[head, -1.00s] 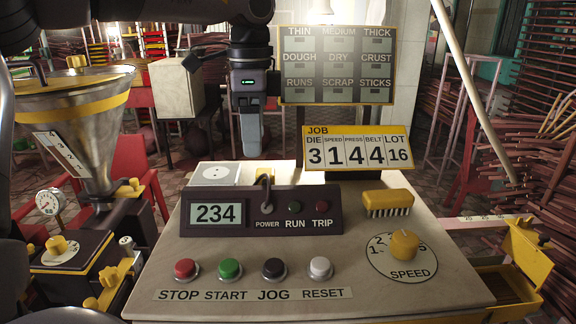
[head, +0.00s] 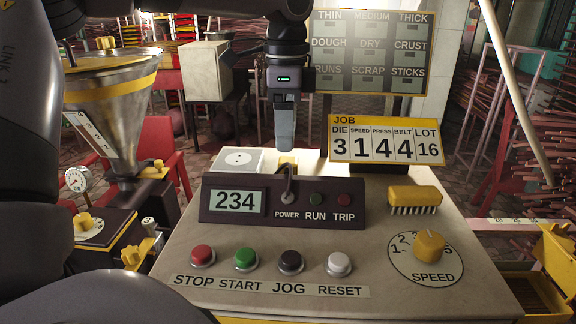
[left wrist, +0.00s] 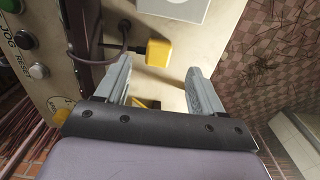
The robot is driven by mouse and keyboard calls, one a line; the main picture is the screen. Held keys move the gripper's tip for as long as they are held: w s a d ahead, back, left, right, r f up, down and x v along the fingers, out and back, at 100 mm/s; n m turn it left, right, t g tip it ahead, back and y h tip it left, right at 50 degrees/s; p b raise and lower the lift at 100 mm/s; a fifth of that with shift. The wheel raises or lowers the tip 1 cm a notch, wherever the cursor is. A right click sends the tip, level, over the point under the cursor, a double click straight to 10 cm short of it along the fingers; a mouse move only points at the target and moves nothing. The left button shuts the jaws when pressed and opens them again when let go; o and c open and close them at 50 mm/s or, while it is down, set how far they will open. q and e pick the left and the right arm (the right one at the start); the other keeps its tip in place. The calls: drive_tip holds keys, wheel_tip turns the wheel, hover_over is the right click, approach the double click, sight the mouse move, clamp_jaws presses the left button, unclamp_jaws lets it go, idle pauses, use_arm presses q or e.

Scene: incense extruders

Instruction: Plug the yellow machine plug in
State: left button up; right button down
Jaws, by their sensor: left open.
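The yellow plug (head: 288,160) lies on the console top behind the dark display box, which partly hides it in the head view. My left gripper (head: 284,146) points down above the plug, open and empty. In the left wrist view its fingertips (left wrist: 157,68) are apart, with the plug between and just beyond them.
The display box (head: 270,203) stands in front of the plug. A job sign (head: 386,139) and a yellow brush (head: 413,198) are to the right. Buttons and a speed knob (head: 429,245) are on the console front. A metal hopper (head: 118,110) stands left.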

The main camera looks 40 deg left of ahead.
sight(288, 159)
use_arm(q)
drive_tip(key=shift+d+f+p, duration=0.15)
drive_tip(key=shift+f+p, duration=0.3)
drive_tip(key=shift+f, duration=2.15)
drive_tip(key=c, duration=1.1)
